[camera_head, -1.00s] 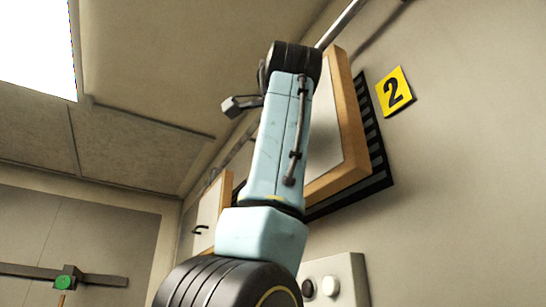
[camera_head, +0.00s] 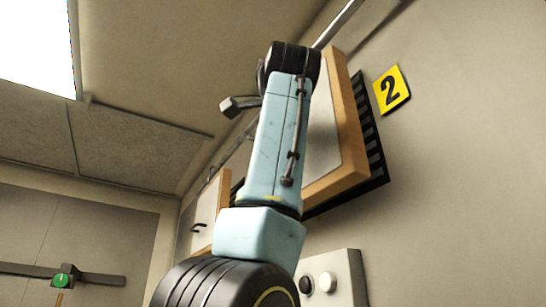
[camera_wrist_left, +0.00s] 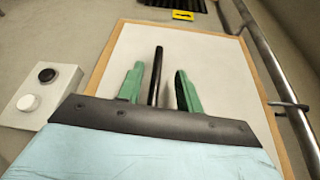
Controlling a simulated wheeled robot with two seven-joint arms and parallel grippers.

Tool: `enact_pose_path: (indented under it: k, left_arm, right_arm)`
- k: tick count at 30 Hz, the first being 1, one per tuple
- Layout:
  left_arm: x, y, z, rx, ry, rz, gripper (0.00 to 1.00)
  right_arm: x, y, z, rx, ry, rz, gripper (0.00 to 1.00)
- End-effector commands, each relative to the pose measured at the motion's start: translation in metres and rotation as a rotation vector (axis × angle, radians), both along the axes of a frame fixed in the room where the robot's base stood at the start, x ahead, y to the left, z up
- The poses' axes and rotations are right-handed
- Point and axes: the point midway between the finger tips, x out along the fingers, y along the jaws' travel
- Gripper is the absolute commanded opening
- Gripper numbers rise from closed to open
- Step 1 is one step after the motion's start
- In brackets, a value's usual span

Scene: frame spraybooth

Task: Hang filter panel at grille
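A filter panel (camera_head: 321,135) with a white face and wooden frame is at the right wall, tilted in the picture, in front of a black slatted grille (camera_head: 373,150). The grille shows along its right and lower edges; whether they touch is unclear. In the left wrist view the panel (camera_wrist_left: 215,70) fills the middle, with a black bar handle (camera_wrist_left: 156,75). My left gripper's green fingers (camera_wrist_left: 160,88) stand either side of this handle, with gaps visible on both sides. The gripper is hidden behind my arm in the head view. My right gripper is in neither view.
A second framed panel (camera_head: 207,212) with a dark handle is farther left. A yellow "2" sign (camera_head: 391,90) is right of the grille. A button box (camera_head: 337,278) sits below. A metal rail (camera_wrist_left: 270,70) runs close beside the panel.

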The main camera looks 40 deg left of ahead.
Motion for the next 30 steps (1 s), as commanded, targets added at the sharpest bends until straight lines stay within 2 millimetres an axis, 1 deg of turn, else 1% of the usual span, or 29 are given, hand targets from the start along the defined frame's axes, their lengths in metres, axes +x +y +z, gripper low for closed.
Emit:
enact_pose_path:
  k: [5,8,12,18,21,24,30]
  left_arm:
    - [-0.013,-0.013,0.001,0.003,-0.004,-0.001,0.36]
    - [-0.027,-0.027,0.002,0.003,-0.006,-0.002,0.36]
    - [-0.051,-0.051,0.005,0.004,-0.007,-0.001,0.36]
    - [-0.078,-0.078,0.007,0.003,-0.006,-0.001,0.36]
    - [-0.088,-0.088,0.008,0.003,-0.006,-0.001,0.36]
    - [-0.092,-0.093,0.008,0.003,-0.004,0.0,0.36]
    - [-0.095,-0.095,0.008,0.002,-0.004,0.001,0.36]
  right_arm:
    - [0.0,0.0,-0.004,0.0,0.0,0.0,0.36]
    - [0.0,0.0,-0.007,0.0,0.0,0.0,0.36]
    - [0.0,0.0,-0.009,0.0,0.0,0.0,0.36]
    - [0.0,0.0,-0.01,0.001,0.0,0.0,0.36]
    - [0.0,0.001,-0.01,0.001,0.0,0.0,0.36]
    - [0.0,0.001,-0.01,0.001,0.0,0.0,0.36]
    - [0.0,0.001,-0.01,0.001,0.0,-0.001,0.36]
